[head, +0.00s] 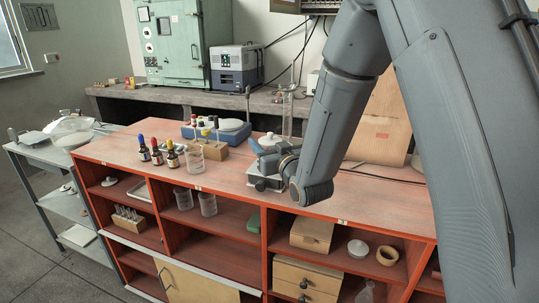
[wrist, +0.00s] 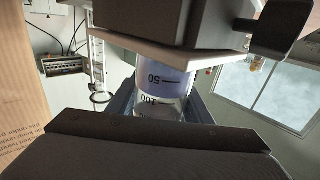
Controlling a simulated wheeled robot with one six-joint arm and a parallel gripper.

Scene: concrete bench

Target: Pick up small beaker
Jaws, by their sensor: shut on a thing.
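A clear glass beaker (wrist: 165,80) with dark graduation marks, 50 and 100 readable, sits between the jaws of my gripper (wrist: 160,100) in the wrist view. The marks appear upside down there. I cannot make out the held beaker clearly there.
Another glass beaker (head: 195,158) stands on the red bench (head: 115,150) beside several dropper bottles (head: 157,152). Two more beakers (head: 208,204) are on the shelf below.

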